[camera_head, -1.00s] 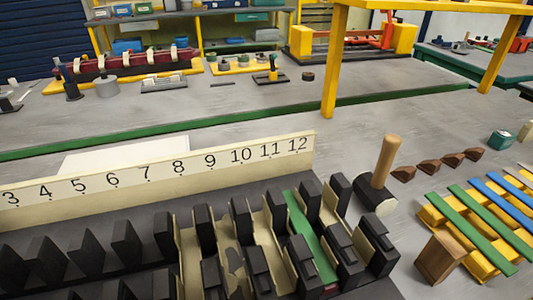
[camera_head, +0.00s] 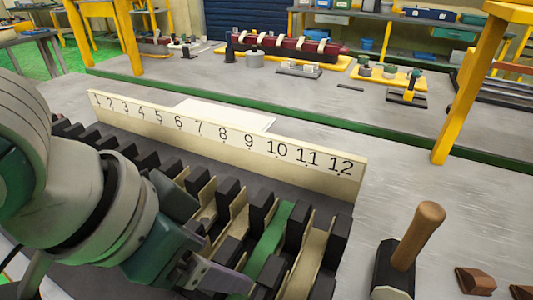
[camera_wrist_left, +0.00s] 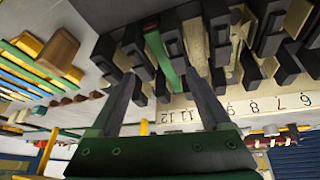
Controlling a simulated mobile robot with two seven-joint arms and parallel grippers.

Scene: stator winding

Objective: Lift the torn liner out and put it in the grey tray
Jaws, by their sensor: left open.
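The black toothed stator block (camera_head: 297,228) has cream liners (camera_head: 312,255) in several slots and a green strip (camera_head: 268,245) in one; the strip also shows in the left wrist view (camera_wrist_left: 160,55). My left gripper (camera_head: 208,238) is open over the toothed block, left of the green strip. In the left wrist view its two fingers (camera_wrist_left: 165,88) are spread apart with nothing between them that I can make out as held. I cannot tell which liner is torn; my gripper hides part of the slots. I cannot make out a grey tray. My right gripper is not in view.
A cream number board (camera_head: 230,145) stands along the block's back edge. A wooden-handled mallet (camera_head: 415,240) stands at the right, with brown wedges (camera_head: 475,280) beside it. A white sheet (camera_head: 225,115) lies behind the board.

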